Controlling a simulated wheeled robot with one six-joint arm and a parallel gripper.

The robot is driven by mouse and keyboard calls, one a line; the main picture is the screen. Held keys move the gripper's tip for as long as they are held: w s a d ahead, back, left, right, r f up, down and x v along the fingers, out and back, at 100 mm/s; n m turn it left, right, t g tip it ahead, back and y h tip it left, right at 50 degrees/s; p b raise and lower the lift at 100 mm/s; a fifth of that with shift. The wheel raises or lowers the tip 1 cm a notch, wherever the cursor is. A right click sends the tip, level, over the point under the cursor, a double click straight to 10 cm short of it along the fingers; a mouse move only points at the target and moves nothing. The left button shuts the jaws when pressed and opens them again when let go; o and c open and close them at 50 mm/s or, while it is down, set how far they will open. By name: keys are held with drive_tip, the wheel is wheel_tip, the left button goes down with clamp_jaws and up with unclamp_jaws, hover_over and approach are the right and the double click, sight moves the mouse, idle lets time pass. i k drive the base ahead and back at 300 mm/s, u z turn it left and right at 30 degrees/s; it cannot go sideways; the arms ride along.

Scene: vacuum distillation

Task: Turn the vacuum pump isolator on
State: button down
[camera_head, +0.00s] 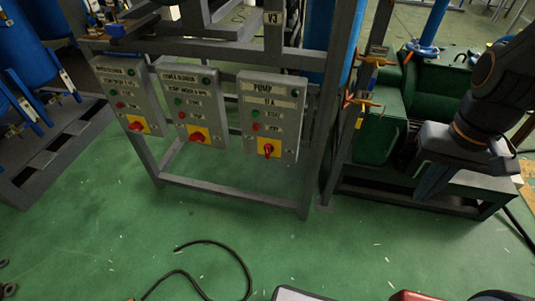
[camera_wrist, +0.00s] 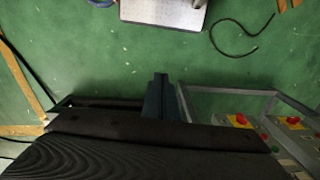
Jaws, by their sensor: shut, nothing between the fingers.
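Three grey control boxes hang side by side on a grey metal frame, each with a red rotary isolator handle on a yellow plate. In the head view these are the left isolator (camera_head: 137,126), the middle isolator (camera_head: 198,136) and the right isolator (camera_head: 268,148), whose box is labelled "PUMP". The other labels are too blurred to read surely. The right handle looks upright; the middle one looks closer to level. My gripper (camera_head: 432,182) is shut and empty, well right of the boxes; its fingers (camera_wrist: 157,98) show in the wrist view. Two isolators show there at the lower right.
Green machinery (camera_head: 382,128) on a dark stand is close to my arm at the right. Orange valve handles (camera_head: 362,102) stick out between it and the boxes. A black cable (camera_head: 215,248) lies on the green floor, which is mostly clear before the boxes.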

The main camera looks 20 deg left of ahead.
sight(269, 148)
drive_tip(key=u, duration=2.1)
drive_tip(key=k, duration=0.55)
drive_tip(key=z, duration=1.8)
